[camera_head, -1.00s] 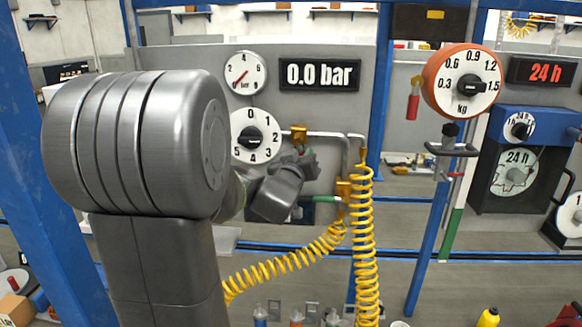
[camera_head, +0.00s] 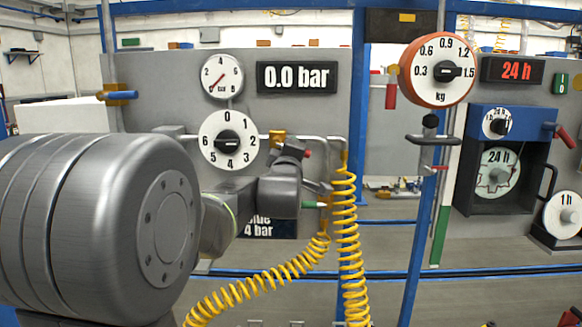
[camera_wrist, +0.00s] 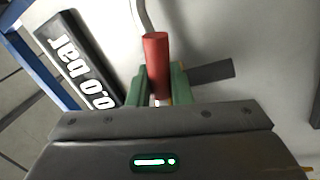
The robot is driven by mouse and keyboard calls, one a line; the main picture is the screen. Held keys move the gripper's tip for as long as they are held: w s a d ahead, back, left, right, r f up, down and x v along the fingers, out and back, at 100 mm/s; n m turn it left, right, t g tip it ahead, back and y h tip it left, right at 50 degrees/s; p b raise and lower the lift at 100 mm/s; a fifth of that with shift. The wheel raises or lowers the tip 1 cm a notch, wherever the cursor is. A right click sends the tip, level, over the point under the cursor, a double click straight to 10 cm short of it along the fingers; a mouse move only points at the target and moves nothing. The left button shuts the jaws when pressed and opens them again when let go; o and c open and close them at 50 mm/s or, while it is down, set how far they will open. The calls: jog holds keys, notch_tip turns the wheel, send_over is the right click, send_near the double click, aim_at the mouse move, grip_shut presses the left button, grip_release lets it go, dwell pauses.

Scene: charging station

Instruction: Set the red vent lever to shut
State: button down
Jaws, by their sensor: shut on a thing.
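The red vent lever (camera_wrist: 155,55) shows in the wrist view as a red cylindrical handle, standing up between the two green fingers of my gripper (camera_wrist: 160,88). The fingers are shut on its lower part. In the head view only a small red bit of the lever (camera_head: 307,153) shows beside my dark gripper (camera_head: 292,148), at the right part of the grey panel. The lever's pivot and my fingertips are mostly hidden there. The pressure gauge (camera_head: 221,77) needle points low left, and the display (camera_head: 296,77) reads 0.0 bar.
A black knob dial (camera_head: 228,140) is left of my gripper. A green-handled lever (camera_head: 314,206) and coiled yellow hoses (camera_head: 347,230) are close below and right. A blue-handled valve (camera_head: 122,95) is at the panel's left. A blue post (camera_head: 358,120) stands right of the panel.

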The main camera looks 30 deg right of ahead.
jog(key=shift+d+r+n+t+y+b, duration=0.15)
jog(key=shift+r+n+y+b, duration=0.1)
jog(key=shift+n+b, duration=0.75)
jog(key=shift+a+r+n+t+y+b, duration=0.1)
jog(key=shift+r+n+t+y+b, duration=0.1)
jog(key=shift+n+b, duration=0.75)
jog(key=shift+r+n, duration=0.15)
jog(key=shift+n, duration=0.3)
jog(key=c, duration=1.4)
grip_release()
jog(key=shift+o, duration=0.2)
jog(key=shift+s, duration=0.1)
jog(key=b+v, duration=0.1)
jog(key=v, duration=1.2)
jog(key=shift+s+a, duration=0.2)
jog(key=shift+s, duration=0.15)
jog(key=p+x, duration=0.1)
jog(key=x, duration=1.3)
